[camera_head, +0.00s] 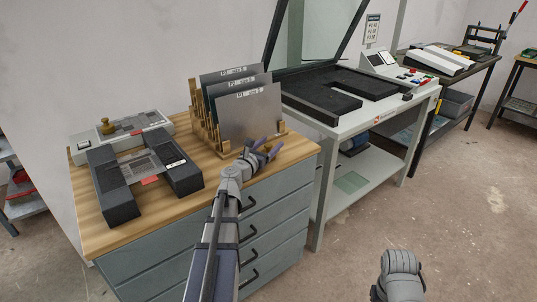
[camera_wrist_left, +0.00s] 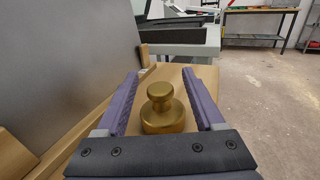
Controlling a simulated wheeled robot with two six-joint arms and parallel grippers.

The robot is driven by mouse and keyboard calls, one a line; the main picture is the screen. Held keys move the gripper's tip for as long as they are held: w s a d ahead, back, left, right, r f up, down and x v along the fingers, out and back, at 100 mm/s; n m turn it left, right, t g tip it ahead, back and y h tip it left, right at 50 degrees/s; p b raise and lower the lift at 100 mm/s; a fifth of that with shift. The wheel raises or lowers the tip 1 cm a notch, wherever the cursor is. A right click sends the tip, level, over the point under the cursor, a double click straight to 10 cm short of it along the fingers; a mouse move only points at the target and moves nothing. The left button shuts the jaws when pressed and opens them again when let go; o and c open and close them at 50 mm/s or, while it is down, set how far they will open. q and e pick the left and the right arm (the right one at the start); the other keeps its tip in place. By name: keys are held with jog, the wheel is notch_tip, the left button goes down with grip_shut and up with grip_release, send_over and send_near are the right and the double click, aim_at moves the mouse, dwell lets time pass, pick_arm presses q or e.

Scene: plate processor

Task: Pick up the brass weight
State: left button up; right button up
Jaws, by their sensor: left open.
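A brass weight (camera_wrist_left: 163,110) with a round knob on top stands upright on the wooden cabinet top in the left wrist view. My left gripper (camera_wrist_left: 158,92) is open, with its purple fingers on either side of the weight and a visible gap at each side. In the head view my left gripper (camera_head: 262,150) is over the right front part of the cabinet top, just in front of the plate rack, and hides this weight. A second brass weight (camera_head: 107,127) sits on the grey device at the back left. My right gripper is not visible; only part of my right arm shows.
Grey metal plates (camera_head: 250,112) stand in a wooden rack (camera_head: 203,132) close beside my left gripper. A dark block fixture (camera_head: 118,197) lies on the left of the cabinet top (camera_head: 90,232). An exposure unit (camera_head: 375,122) with a raised glass lid stands to the right.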

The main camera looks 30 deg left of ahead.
pick_arm(q)
jog(key=shift+w, duration=1.1)
grip_shut()
dwell(0.5)
